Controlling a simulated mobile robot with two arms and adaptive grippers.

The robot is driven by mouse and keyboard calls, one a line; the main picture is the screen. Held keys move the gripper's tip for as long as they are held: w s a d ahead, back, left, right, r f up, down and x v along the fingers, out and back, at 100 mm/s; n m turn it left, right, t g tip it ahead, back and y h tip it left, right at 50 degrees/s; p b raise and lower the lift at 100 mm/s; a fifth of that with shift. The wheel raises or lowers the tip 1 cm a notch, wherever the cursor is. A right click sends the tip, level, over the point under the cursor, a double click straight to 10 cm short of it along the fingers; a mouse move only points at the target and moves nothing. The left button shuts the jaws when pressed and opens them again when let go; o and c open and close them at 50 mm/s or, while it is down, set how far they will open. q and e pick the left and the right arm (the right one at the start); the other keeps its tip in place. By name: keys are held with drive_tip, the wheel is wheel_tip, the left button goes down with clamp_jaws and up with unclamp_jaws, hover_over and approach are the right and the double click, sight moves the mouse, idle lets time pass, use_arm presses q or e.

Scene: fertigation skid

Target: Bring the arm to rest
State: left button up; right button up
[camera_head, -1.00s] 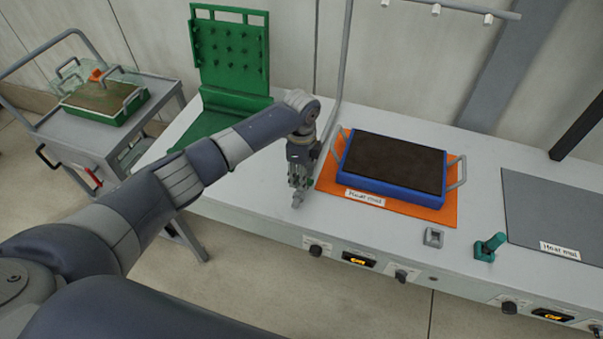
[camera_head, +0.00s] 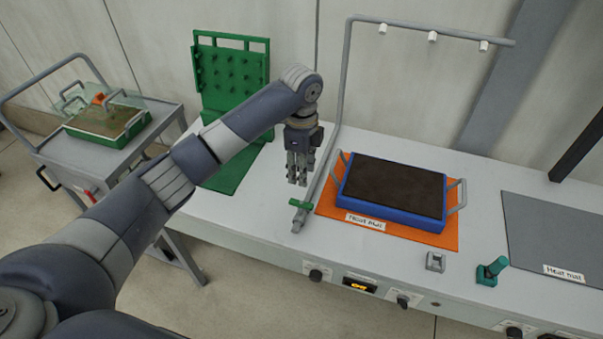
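My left arm reaches in from the lower left, bent at an elbow above the bench. Its gripper (camera_head: 297,182) points down above the bench top, just left of the grey spray pipe (camera_head: 325,166). Its fingers hang close together with nothing visible in them, and I cannot tell how far apart they are. A green valve handle (camera_head: 301,204) lies across the pipe's lower end, just below the fingertips and apparently clear of them. My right gripper is not in view.
A blue tray of dark soil (camera_head: 392,190) sits on an orange heat mat (camera_head: 428,238) right of the pipe. A green pegged rack (camera_head: 231,75) stands behind the arm. A cart (camera_head: 101,150) with a green tray stands left. A grey mat (camera_head: 555,225) lies right.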

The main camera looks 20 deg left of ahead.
use_arm(q)
drive_tip(key=shift+f, duration=0.1)
idle(0.3)
drive_tip(key=s+d+f+n+t+h, duration=0.1)
drive_tip(key=s+d+f+n, duration=0.25)
drive_tip(key=s+f, duration=0.4)
drive_tip(key=s+d+f+n+t+h, duration=0.1)
drive_tip(key=s+d+f+n+h, duration=0.3)
drive_tip(key=s, duration=0.6)
drive_tip(key=s+a+r+n+t+y, duration=0.1)
drive_tip(key=s+a+n+y, duration=0.1)
drive_tip(key=s+a+n, duration=0.5)
drive_tip(key=s+a+n+t+y, duration=0.1)
drive_tip(key=s+a+n+y, duration=0.2)
drive_tip(key=s, duration=0.6)
wheel_tip(320, 180, down, 28)
drive_tip(key=a+f+m+g+b, duration=0.1)
drive_tip(key=g+b, duration=0.1)
drive_tip(key=s+a+f+g+b, duration=0.1)
drive_tip(key=s+a+f+b, duration=0.1)
drive_tip(key=s+f, duration=1.6)
drive_tip(key=shift+a, duration=0.5)
